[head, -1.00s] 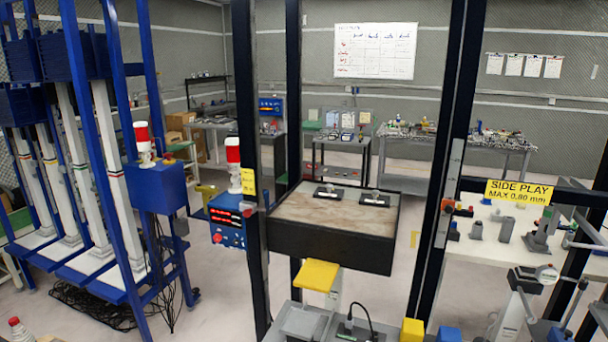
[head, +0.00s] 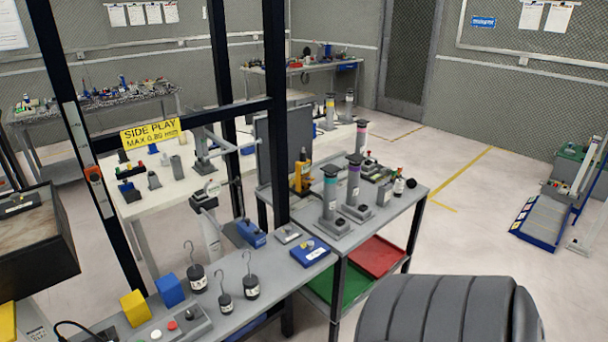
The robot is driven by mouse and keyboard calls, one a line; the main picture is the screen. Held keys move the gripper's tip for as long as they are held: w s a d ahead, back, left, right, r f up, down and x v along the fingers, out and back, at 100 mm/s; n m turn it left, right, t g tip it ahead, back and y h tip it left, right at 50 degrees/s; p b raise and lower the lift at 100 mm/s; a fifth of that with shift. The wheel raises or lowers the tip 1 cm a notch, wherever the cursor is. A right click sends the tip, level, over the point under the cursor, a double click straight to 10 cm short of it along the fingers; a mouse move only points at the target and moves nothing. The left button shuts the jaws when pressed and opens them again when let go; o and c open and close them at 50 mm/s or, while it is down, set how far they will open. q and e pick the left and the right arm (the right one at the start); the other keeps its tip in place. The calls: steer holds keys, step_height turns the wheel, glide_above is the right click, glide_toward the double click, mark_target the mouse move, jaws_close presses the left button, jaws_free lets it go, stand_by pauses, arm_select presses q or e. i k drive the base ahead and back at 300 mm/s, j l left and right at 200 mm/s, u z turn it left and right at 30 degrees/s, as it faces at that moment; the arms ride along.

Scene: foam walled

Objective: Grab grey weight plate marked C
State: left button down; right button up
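I cannot make out a grey weight plate marked C in the head view. Several dark weights with wire hooks stand on the grey bench: one at the left (head: 197,278), a small one in the middle (head: 224,303) and one at the right (head: 251,287). They carry pale labels too small to read. Neither of my grippers is in view.
A blue block (head: 169,290) and a yellow block (head: 135,308) stand left of the weights. A grey cart (head: 385,222) with capped cylinders adjoins the bench. A large dark ribbed shape fills the bottom right.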

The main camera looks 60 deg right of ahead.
mark_target(286, 236)
steer(key=z, duration=1.7)
steer(key=i+l+u, duration=0.1)
steer(key=l, duration=0.3)
steer(key=i+l+u, duration=0.15)
steer(key=l, duration=0.3)
steer(key=i+l+u, duration=0.1)
steer(key=l, duration=0.35)
steer(key=i+l+u, duration=0.1)
steer(key=l, duration=0.35)
steer(key=i, duration=0.1)
